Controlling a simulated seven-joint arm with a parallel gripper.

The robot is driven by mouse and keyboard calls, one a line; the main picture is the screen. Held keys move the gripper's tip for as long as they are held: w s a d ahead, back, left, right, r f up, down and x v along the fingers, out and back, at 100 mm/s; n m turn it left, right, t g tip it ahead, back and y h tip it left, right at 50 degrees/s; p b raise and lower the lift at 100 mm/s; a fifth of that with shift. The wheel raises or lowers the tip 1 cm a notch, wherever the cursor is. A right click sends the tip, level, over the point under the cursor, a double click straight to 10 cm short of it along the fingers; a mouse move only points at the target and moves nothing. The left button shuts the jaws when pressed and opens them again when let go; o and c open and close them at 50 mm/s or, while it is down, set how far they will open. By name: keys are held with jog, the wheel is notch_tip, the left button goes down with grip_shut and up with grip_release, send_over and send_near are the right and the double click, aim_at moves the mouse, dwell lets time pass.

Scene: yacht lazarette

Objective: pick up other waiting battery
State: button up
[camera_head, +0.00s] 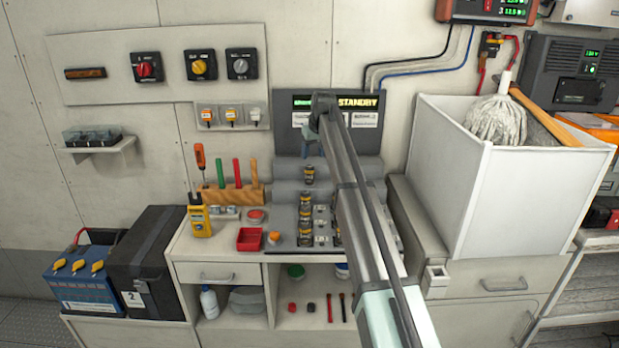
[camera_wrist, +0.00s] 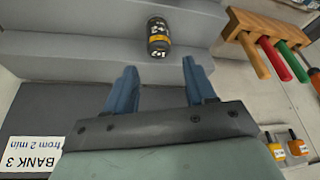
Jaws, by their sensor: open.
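A small dark cylindrical battery with a yellow band (camera_head: 309,174) stands on an upper step of the grey stepped rack (camera_head: 288,190). In the wrist view what looks like the same battery (camera_wrist: 158,37) is alone on its step, ahead of the fingertips and roughly between their lines. My gripper (camera_wrist: 159,64) is open and empty, with its blue fingers spread and apart from the battery. In the head view my arm hides most of the gripper and part of the rack. More such batteries (camera_head: 305,238) stand in a column on the lower part of the rack.
A wooden holder with coloured handles (camera_wrist: 262,38) stands beside the rack. A display panel reading STANDBY (camera_head: 356,102) is behind it. A red tray (camera_head: 250,239), a yellow meter (camera_head: 199,218) and an orange-red small item (camera_head: 273,238) occupy the bench left of the rack.

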aim_at(309, 176)
jog(key=x, duration=1.3)
jog(key=shift+w+d+f, duration=0.1)
jog(key=shift+w, duration=0.05)
jog(key=shift+c, duration=0.4)
jog(key=c, duration=0.8)
